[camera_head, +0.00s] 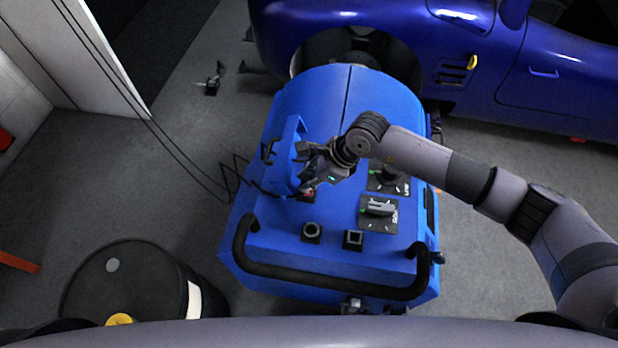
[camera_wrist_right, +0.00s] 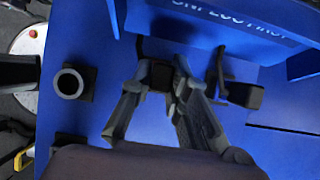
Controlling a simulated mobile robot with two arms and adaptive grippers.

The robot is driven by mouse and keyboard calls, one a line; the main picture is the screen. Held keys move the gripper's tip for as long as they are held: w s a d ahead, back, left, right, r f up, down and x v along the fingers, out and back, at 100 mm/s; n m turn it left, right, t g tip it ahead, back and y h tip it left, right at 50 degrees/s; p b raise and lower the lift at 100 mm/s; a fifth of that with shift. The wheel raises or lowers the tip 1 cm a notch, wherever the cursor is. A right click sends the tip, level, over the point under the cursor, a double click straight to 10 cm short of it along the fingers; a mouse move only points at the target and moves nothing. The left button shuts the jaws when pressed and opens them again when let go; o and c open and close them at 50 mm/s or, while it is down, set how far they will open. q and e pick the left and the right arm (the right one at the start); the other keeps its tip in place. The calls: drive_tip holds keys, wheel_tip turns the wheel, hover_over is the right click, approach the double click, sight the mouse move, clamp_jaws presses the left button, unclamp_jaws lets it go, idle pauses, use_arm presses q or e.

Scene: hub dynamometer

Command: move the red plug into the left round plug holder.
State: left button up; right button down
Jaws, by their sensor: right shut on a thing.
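The red plug (camera_head: 308,193) shows in the head view only as a small red patch at the tips of my right gripper (camera_head: 306,182). The gripper is shut on it, over the blue machine's top beside the raised panel. In the wrist view the right gripper's fingers (camera_wrist_right: 165,85) are closed together around a dark part; no red shows there. The left round plug holder (camera_head: 311,231), a black block with a round opening, is empty and nearer to me than the gripper. It also shows at left in the wrist view (camera_wrist_right: 69,83). My left gripper is out of view.
Dials (camera_head: 379,209) lie farther right. A black handle bar (camera_head: 330,284) crosses the machine's near edge. A raised blue panel (camera_head: 291,150) stands beside the gripper. A black barrel (camera_head: 130,275) is at lower left.

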drive_tip(key=shift+r, duration=0.2)
drive_tip(key=shift+r+p, duration=1.15)
drive_tip(key=shift+r, duration=0.8)
drive_tip(key=s+p, duration=0.2)
drive_tip(key=s, duration=0.8)
drive_tip(key=shift+s+d+p, duration=0.3)
drive_tip(key=shift+d, duration=0.15)
drive_tip(key=shift+f, duration=0.1)
drive_tip(key=shift+f+b, duration=0.4)
drive_tip(key=shift+b, duration=0.2)
